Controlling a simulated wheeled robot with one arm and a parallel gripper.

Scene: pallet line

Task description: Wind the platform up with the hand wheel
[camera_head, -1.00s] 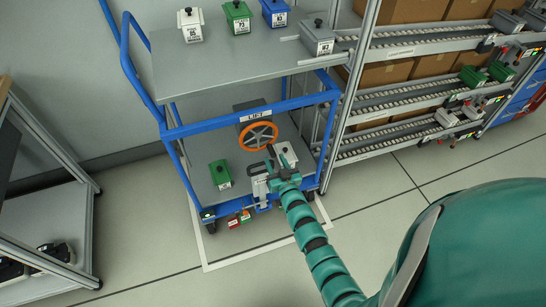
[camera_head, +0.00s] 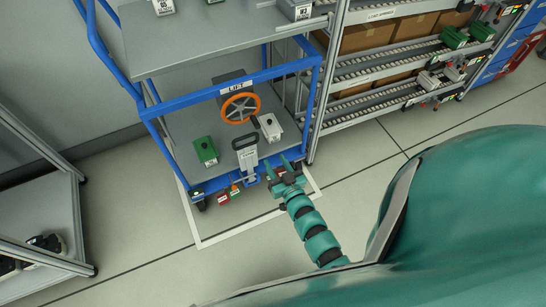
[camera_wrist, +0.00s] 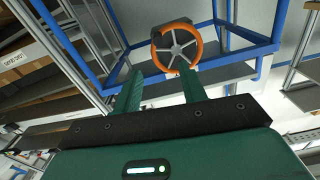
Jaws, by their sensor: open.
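The orange hand wheel (camera_head: 240,108) with grey spokes sits on a grey box under the LIFT label of the blue trolley. It also shows in the wrist view (camera_wrist: 176,30), beyond and between my fingers. The grey platform (camera_head: 215,38) is the trolley's top deck, above the wheel. My gripper (camera_head: 284,166) is open and empty, low in front of the trolley, to the right of and below the wheel and apart from it. Its two green fingers (camera_wrist: 160,92) stand wide apart in the wrist view.
A green box (camera_head: 205,150), a white box (camera_head: 270,127) and a grey lever-like part (camera_head: 246,150) are on or at the lower deck. Red and green pedals (camera_head: 228,193) are at the front edge. A roller rack (camera_head: 385,60) stands right, a shelf cart (camera_head: 45,200) left.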

